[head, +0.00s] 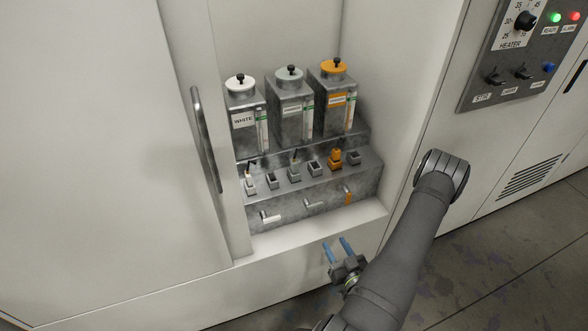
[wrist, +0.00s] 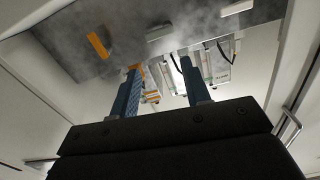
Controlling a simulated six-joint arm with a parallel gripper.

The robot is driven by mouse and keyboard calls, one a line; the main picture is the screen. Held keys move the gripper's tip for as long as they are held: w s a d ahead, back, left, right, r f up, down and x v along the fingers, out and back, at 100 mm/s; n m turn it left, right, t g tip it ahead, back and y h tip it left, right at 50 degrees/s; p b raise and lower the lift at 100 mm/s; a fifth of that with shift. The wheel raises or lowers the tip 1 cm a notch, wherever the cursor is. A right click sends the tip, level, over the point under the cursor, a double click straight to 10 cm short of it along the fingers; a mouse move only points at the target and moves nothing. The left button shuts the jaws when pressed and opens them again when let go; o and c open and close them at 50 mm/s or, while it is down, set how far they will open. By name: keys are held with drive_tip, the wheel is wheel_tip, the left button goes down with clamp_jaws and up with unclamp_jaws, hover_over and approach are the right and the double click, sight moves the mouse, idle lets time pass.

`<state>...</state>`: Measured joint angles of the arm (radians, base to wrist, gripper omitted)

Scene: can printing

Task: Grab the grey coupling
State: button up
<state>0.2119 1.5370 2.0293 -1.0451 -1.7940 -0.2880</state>
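The grey coupling (head: 295,172) sits on the metal step inside the cabinet, in front of the middle, grey-lidded canister. A thin dark hose rises from it. It stands between the white coupling (head: 249,182) on the left and the orange coupling (head: 336,159) on the right. My gripper (head: 334,242) is low in front of the cabinet opening, apart from the coupling. Its two blue fingers are spread with nothing between them, also in the wrist view (wrist: 160,64). I cannot clearly pick out the grey coupling in the wrist view.
Canisters with white (head: 240,82), grey (head: 289,74) and orange (head: 334,67) lids stand behind. Empty sockets (head: 315,169) sit between the couplings. White (head: 270,217), grey (head: 313,204) and orange (head: 348,196) levers stick out below. The door handle (head: 206,140) is at the left.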

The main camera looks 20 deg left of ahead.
drive_tip(key=shift+w, duration=0.1)
drive_tip(key=w+f+n+g+h, duration=0.2)
drive_tip(key=w+f+n+h, duration=0.1)
drive_tip(key=w, duration=0.5)
drive_tip(key=w+d+r+g+h, duration=0.2)
drive_tip(key=w+h, duration=0.3)
drive_tip(key=w, duration=0.4)
wheel_tip(320, 180, up, 32)
drive_tip(key=m+g+h, duration=0.2)
drive_tip(key=g+h, duration=0.2)
drive_tip(key=g, duration=0.4)
hover_over(294, 159)
drive_tip(key=d, duration=0.1)
drive_tip(key=f, duration=1.1)
drive_tip(key=a+f, duration=0.1)
drive_tip(key=f, duration=0.5)
drive_tip(key=shift+w+a+f, duration=0.1)
drive_tip(key=shift+w, duration=0.15)
clamp_jaws()
